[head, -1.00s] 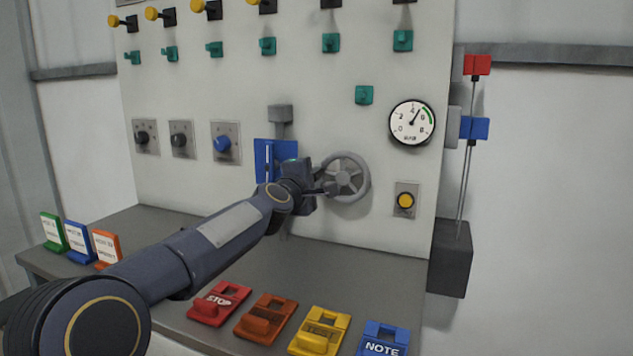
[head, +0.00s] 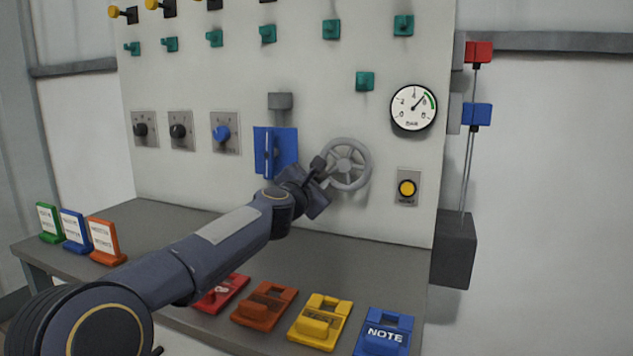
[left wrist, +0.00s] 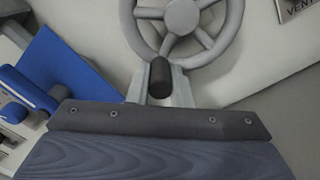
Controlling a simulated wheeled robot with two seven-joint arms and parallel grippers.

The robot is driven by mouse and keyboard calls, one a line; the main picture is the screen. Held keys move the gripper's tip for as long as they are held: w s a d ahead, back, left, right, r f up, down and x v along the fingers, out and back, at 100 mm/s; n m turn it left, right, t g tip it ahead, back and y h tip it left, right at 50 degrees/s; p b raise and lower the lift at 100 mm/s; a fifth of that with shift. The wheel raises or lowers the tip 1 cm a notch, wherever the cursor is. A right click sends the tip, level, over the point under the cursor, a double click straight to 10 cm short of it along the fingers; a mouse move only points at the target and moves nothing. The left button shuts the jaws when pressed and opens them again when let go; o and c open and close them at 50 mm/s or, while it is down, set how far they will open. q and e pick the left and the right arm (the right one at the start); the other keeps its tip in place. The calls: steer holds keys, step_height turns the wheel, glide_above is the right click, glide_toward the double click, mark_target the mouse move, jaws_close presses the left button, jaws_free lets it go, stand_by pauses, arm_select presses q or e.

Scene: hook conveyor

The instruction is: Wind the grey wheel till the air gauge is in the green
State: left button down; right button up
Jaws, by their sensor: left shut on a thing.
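The grey wheel (head: 345,164) is a spoked handwheel on the pale panel, right of the blue plate. It also shows at the top of the left wrist view (left wrist: 184,17). My left gripper (head: 322,168) is at the wheel's left side, shut on the wheel's dark handle (left wrist: 161,78). The handle stands between the fingers in the left wrist view. The air gauge (head: 413,108) is a round white dial with a green arc at its upper right. Its needle points up and right, close to the start of the green arc; the exact reading is too small to tell. My right gripper is not in view.
A blue plate with a lever (head: 283,148) is just left of the wheel. A yellow button (head: 407,188) is right of it. Coloured blocks, including a blue NOTE one (head: 385,332), stand along the bench (head: 300,262). Coloured stands (head: 103,240) are at the left.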

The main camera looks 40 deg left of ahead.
arm_select(q)
steer(key=shift+f, duration=0.1)
stand_by(0.4)
steer(key=c, duration=1.3)
jaws_free()
steer(key=v, duration=0.8)
steer(key=shift+b, duration=0.35)
steer(key=shift+w, duration=0.1)
